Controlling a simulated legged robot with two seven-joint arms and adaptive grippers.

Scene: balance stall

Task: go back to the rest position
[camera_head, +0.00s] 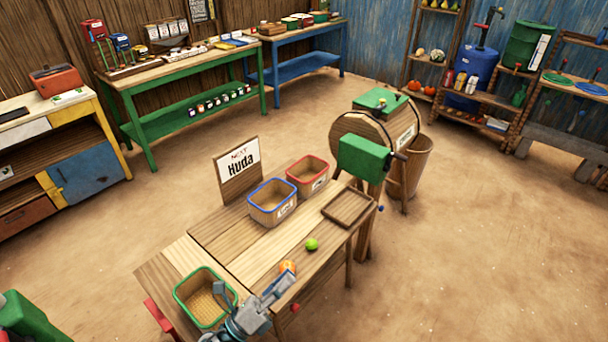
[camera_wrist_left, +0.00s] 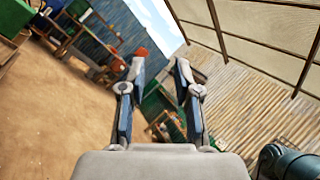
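My left gripper (camera_head: 252,290) is at the front of the wooden table (camera_head: 205,229), over its near edge beside the green-rimmed basket (camera_head: 203,322). In the left wrist view its two fingers (camera_wrist_left: 160,85) stand apart with nothing between them. It points away from the table, toward the far wall and roof. An orange ball (camera_head: 288,267) sits just beyond the gripper, partly hidden by it. My right gripper shows in neither view.
The table also holds a blue-rimmed basket (camera_head: 271,219), a red-rimmed basket (camera_head: 317,184), a wooden tray (camera_head: 366,207), a green ball (camera_head: 312,244) and a "Huda" sign (camera_head: 241,164). A wooden drum (camera_head: 343,128) stands behind. Open floor lies right.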

